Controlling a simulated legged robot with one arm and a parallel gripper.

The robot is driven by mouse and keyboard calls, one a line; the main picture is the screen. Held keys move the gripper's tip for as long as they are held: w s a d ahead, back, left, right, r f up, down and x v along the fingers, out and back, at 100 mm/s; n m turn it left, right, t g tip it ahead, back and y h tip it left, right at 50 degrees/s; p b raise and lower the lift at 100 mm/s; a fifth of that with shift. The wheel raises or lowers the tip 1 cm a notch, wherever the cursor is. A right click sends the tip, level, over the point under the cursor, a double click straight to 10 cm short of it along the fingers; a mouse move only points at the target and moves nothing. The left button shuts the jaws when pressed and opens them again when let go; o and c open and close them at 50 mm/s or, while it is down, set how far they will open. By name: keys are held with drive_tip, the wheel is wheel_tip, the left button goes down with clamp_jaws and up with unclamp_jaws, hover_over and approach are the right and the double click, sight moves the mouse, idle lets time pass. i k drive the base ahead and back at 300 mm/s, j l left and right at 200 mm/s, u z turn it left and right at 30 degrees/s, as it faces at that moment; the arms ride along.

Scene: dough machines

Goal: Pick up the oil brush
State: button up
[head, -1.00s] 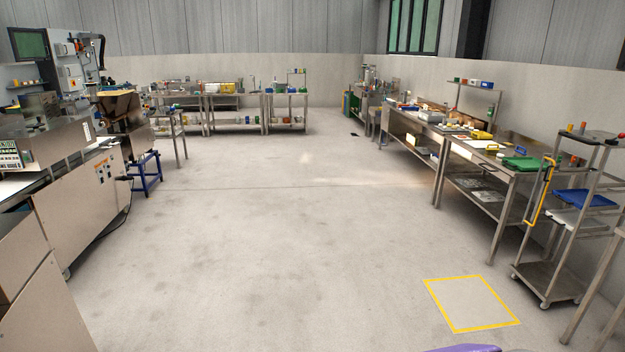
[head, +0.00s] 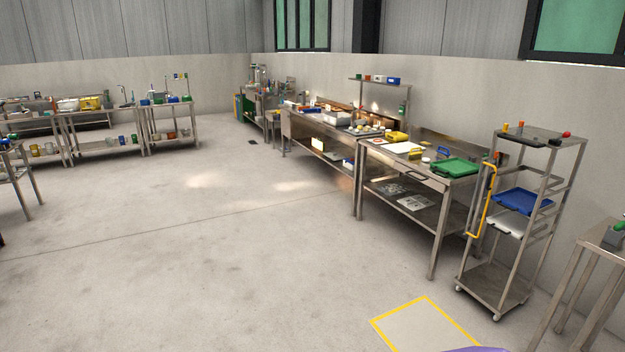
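I cannot make out the oil brush in the head view; the items on the tables are too small to tell. A steel worktable (head: 430,185) on the right carries a green tray (head: 455,166), a white board and small yellow items. A wheeled steel rack (head: 500,285) stands to its right, with small orange and red-topped items on its top shelf. My gripper is not in view. A purple part at the bottom edge seems to be mine.
A yellow floor square (head: 425,325) lies before the rack. The rack holds a blue tray (head: 523,201) and has a yellow handle (head: 483,200). Another steel table (head: 600,238) is at the right edge. Back-left tables (head: 110,110) hold containers. The middle floor is clear.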

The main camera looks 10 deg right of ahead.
sight(411, 154)
drive_tip(key=i+z, duration=0.3)
drive_tip(key=i, duration=0.75)
drive_tip(key=i+j+z, duration=0.1)
drive_tip(key=i+z, duration=0.15)
drive_tip(key=i, duration=0.8)
drive_tip(key=i+z, duration=0.15)
drive_tip(key=i, duration=0.65)
drive_tip(key=i+z, duration=0.15)
drive_tip(key=i, duration=0.7)
drive_tip(key=i+j+z, duration=0.15)
drive_tip(key=i, duration=0.65)
drive_tip(key=i+z, duration=0.25)
drive_tip(key=i, duration=0.2)
drive_tip(key=i+j+z, duration=0.2)
drive_tip(key=i, duration=0.25)
drive_tip(key=i+j+z, duration=0.25)
drive_tip(key=i, duration=0.2)
